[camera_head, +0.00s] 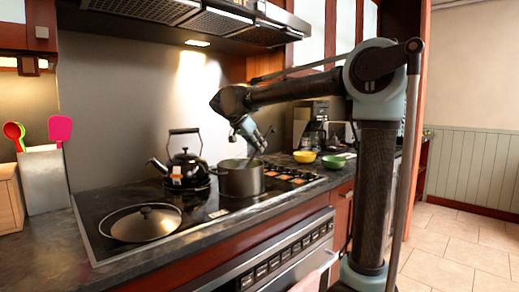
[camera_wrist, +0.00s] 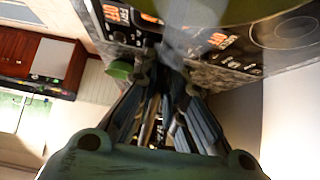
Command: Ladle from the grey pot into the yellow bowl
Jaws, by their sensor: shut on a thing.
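The grey pot (camera_head: 241,181) stands on the cooktop, right of the kettle. My gripper (camera_head: 258,146) is just above the pot's right rim, pointing down, and is shut on the ladle. Only a thin dark piece of the ladle (camera_head: 250,160) shows below the fingers at the pot; its scoop and any contents are hidden. In the wrist view the fingers (camera_wrist: 168,85) are close together, with a blurred grey shape beyond them. The yellow bowl (camera_head: 304,157) sits on the counter to the right of the pot, apart from my gripper.
A green bowl (camera_head: 334,161) sits right of the yellow bowl; it also shows in the wrist view (camera_wrist: 120,70). A black kettle (camera_head: 183,169) and a domed lid (camera_head: 145,223) are left of the pot. The range hood (camera_head: 200,22) hangs above. A coffee maker (camera_head: 312,122) stands behind the bowls.

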